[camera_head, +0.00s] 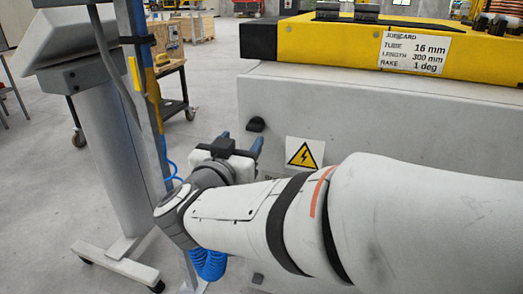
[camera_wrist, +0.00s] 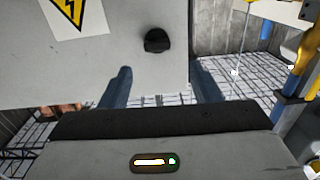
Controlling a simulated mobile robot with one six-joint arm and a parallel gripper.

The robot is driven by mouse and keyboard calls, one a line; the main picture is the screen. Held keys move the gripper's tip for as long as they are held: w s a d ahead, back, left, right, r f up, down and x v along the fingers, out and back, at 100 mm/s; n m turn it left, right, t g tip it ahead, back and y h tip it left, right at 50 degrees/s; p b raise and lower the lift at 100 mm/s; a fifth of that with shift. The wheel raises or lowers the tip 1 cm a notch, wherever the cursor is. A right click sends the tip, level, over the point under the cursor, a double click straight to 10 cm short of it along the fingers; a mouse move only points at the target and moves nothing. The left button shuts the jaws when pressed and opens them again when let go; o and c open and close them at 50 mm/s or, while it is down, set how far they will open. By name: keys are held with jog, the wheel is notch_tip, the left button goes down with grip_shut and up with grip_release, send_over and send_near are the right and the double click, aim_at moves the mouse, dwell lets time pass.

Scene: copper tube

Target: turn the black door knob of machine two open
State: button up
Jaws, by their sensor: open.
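The black door knob (camera_head: 256,125) sits on the grey front panel of the machine, above and left of the yellow warning sign. In the wrist view the knob (camera_wrist: 157,41) is a dark half-round shape on the panel, beyond the fingertips and roughly centred between them. My gripper (camera_head: 241,139) has blue fingers and is close to the panel, just below the knob in the head view. In the wrist view my gripper (camera_wrist: 160,75) is open and empty, its fingers apart and not touching the knob.
The grey machine cabinet (camera_head: 300,105) carries a yellow top with a job card (camera_head: 414,50). A warning sign (camera_head: 304,154) is beside my gripper. A grey stand (camera_head: 105,140) and a blue-yellow post (camera_head: 150,90) stand to the left.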

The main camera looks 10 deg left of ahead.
aim_at(253, 129)
jog(key=shift+h, duration=0.3)
jog(key=w, duration=0.2)
jog(key=w+b, duration=0.1)
jog(key=w, duration=0.1)
jog(key=w+b, duration=0.1)
jog(key=w, duration=0.2)
jog(key=shift+w+d+f, duration=0.1)
jog(key=shift+d+f, duration=0.2)
jog(key=shift+f, duration=0.05)
jog(key=c, duration=0.9)
jog(key=shift+d, duration=0.1)
jog(key=shift+c, duration=0.4)
